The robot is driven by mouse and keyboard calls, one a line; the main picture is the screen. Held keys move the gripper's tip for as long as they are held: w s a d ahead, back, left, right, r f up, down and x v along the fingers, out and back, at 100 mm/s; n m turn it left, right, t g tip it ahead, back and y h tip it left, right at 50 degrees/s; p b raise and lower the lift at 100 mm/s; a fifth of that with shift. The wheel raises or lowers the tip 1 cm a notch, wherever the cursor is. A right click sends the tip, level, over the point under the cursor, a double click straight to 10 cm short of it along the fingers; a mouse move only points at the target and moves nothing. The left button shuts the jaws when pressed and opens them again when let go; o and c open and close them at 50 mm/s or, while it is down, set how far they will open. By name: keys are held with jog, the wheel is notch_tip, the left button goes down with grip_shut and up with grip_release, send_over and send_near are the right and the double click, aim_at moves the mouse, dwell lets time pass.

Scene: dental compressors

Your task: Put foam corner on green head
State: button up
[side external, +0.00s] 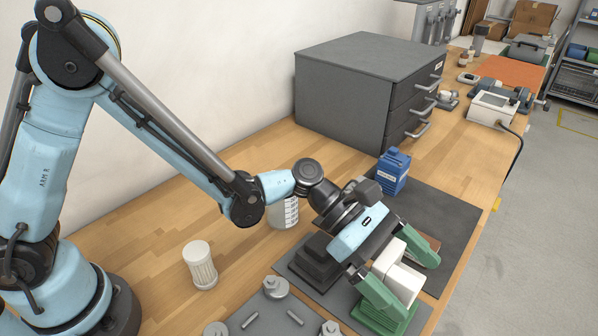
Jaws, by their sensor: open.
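My gripper (410,281) points down to the lower right, its two green fingers spread apart. A white block (398,278), which looks like the foam corner, is between the fingers, with a gap visible towards the far finger. A green finned part (388,321), which looks like the green head, is just below the block and the near finger. The block appears to be on or right over it; the contact is hidden by the near finger.
A dark finned block (312,262) stands left of my gripper, on a grey mat. A white ribbed cylinder (201,265) and a grey tray (262,313) with metal parts are at left. A grey drawer cabinet (352,92) stands at the back.

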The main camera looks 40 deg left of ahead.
jog(key=s+a+r+m+t+y, duration=0.1)
jog(key=a+m+y, duration=0.3)
jog(key=a, duration=0.7)
jog(key=s+a+r+m+t+y, duration=0.2)
jog(key=a+m+y, duration=0.3)
jog(key=a+m, duration=0.3)
jog(key=s+a+r+m+t+y, duration=0.1)
jog(key=a+m+t+y, duration=0.3)
jog(key=a, duration=1.1)
jog(key=shift+s+a+r+m, duration=0.15)
jog(key=shift+s+r+m, duration=0.35)
jog(key=shift+m, duration=0.5)
